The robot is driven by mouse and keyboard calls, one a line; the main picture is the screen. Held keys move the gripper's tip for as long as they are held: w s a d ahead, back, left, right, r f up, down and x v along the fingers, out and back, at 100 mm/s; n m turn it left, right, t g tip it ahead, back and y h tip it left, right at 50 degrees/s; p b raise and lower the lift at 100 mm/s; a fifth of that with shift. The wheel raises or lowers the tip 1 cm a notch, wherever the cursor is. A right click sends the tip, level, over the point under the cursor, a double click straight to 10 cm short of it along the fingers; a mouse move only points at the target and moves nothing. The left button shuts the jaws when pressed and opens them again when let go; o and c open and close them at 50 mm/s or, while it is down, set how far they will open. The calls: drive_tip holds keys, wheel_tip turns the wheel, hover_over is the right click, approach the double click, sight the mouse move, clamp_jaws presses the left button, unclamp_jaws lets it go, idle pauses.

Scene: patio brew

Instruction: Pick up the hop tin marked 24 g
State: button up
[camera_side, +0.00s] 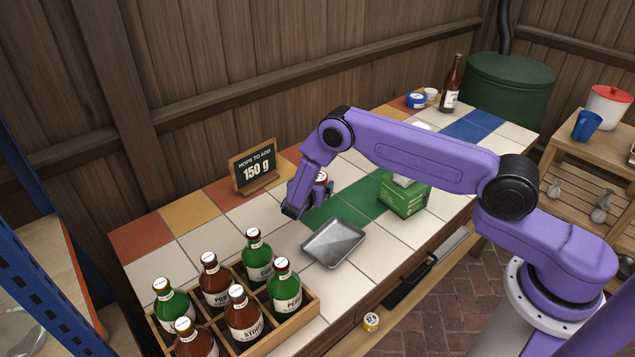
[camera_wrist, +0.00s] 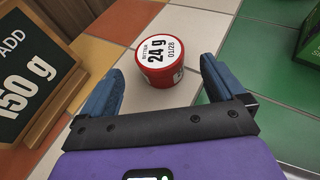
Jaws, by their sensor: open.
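The hop tin marked 24 g (camera_wrist: 160,58) is a small round tub with a white lid and a red side. In the wrist view it stands upright on the tiles, just beyond my gripper (camera_wrist: 160,88). The two blue fingers are open, one to each side of the near part of the tin, with a gap around it. In the side view the tin (camera_side: 321,176) shows only in part behind my gripper (camera_side: 296,211), which hides much of it.
A sign reading 150 g (camera_side: 254,166) stands close on the left. A metal tray (camera_side: 334,242) lies in front, a green box (camera_side: 404,196) to the right. A wooden crate (camera_side: 309,307) holds several bottles at the front left. A blue tin (camera_side: 416,100) and a brown bottle (camera_side: 451,86) stand farther back.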

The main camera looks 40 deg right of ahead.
sight(318, 179)
drive_tip(key=x, duration=0.5)
drive_tip(key=shift+w+d+f, duration=0.1)
drive_tip(key=shift+d, duration=0.15)
drive_tip(key=c, duration=1)
